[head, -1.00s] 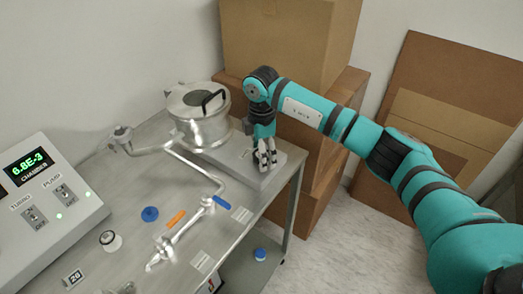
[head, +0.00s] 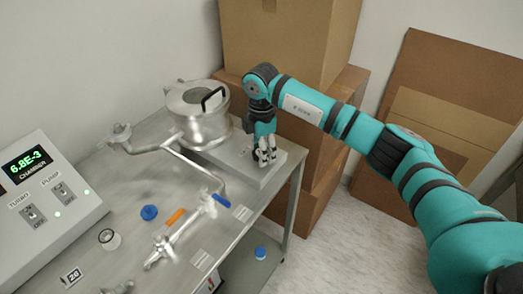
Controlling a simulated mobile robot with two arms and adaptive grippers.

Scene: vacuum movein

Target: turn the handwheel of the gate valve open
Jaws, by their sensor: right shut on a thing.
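The gate valve (head: 272,176) is a flat grey block at the table's right edge, beside and partly under the round steel chamber (head: 203,128). My right gripper (head: 264,161) points down over the block's top, fingers shut. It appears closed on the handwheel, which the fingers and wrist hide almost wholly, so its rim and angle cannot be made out. The chamber's lid has a black handle (head: 214,97). My left gripper is not in view.
A control box (head: 40,190) at the left reads 6.8E-3. Steel pipes, an orange lever (head: 174,217), a blue lever (head: 221,201) and a blue cap (head: 149,212) are on the table. Cardboard boxes (head: 285,45) stand close behind my right arm.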

